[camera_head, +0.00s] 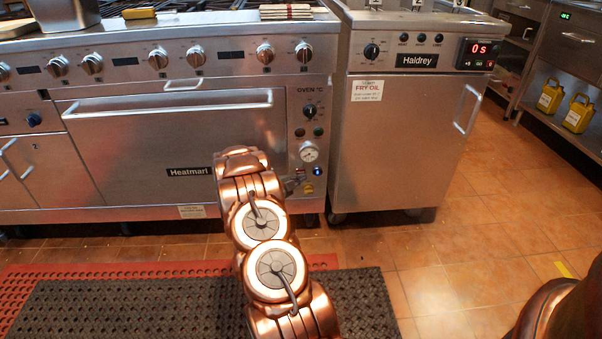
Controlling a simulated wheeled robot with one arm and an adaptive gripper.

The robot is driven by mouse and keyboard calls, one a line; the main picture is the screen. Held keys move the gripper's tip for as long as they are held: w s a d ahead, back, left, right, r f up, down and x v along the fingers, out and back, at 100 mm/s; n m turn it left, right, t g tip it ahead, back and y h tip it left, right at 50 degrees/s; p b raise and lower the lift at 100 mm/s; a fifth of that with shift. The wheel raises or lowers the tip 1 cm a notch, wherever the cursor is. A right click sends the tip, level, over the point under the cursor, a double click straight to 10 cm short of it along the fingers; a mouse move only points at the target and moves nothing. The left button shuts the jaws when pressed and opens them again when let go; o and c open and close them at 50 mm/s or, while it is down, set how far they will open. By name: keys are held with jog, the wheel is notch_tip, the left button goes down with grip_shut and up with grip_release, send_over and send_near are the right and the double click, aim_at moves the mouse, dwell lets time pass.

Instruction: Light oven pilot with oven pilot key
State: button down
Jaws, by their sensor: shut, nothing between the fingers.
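The oven (110,140), labelled Heatmarl, has its door closed. Its right control panel carries a dark knob (309,110), two small buttons below it, a round white gauge (309,152) and a blue-lit round fitting (317,171). A yellow label sits just below the fitting. A small dark and reddish part (291,185) shows left of the blue fitting, at the edge of my arm; I cannot tell whether it is a key or part of the panel. My copper arm reaches up to the oven's lower right front. My gripper is hidden behind the arm. I cannot identify the oven pilot key.
A Haldrey fryer cabinet (410,150) stands right of the oven. A row of burner knobs (196,54) runs above the oven door handle (170,108). Black and red mats (130,300) cover the floor in front. Yellow jugs (578,113) stand on a right shelf. Tiled floor is open at right.

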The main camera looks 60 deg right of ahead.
jog(key=s+a+b, duration=0.1)
jog(key=a, duration=0.1)
jog(key=s+a, duration=0.2)
jog(key=shift+b, duration=0.4)
jog(key=shift+s, duration=0.1)
dwell(0.5)
